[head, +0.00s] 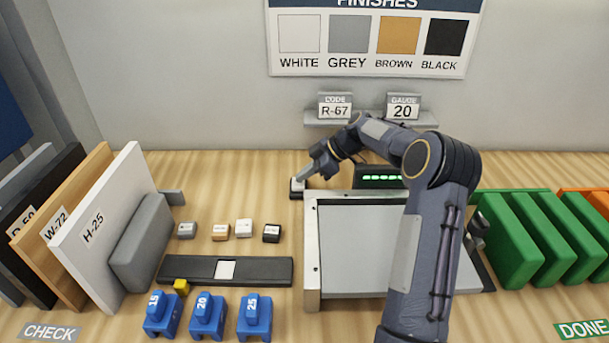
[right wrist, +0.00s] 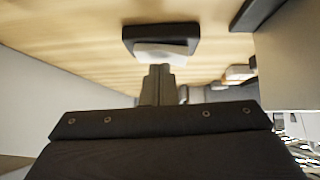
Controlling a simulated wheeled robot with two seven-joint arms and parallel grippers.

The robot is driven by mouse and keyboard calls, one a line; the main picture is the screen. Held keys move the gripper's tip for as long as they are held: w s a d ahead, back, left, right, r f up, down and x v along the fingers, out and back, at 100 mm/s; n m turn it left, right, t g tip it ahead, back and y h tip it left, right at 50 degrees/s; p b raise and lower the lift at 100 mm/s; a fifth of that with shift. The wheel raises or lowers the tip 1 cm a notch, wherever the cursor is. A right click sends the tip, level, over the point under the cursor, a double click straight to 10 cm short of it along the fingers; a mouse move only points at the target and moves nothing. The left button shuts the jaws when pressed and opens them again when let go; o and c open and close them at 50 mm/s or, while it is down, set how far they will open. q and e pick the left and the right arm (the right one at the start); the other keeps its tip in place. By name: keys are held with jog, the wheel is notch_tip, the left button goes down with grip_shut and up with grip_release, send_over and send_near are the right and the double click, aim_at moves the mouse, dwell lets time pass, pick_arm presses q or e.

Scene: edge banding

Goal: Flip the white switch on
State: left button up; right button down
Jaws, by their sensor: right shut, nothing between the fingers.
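The white switch (head: 298,184) sits in a small black base on the wooden table, just left of the metal-framed panel's back corner. In the right wrist view the white switch (right wrist: 161,54) shows in its dark frame, directly ahead of my fingers. My right gripper (head: 302,177) is shut and empty, with its fingertips at the switch. In the right wrist view the closed fingertips (right wrist: 158,72) overlap the near edge of the white rocker; I cannot tell whether they touch it. My left gripper is not in view.
A black device with green lights (head: 380,177) stands right of the switch. The grey panel in its metal frame (head: 312,250) lies in front. Several small blocks (head: 244,228), a dark strip (head: 190,269) and blue pieces (head: 208,315) lie left. Green boards (head: 510,240) stand right.

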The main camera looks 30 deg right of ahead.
jog(key=v, duration=0.8)
jog(key=shift+b, duration=0.45)
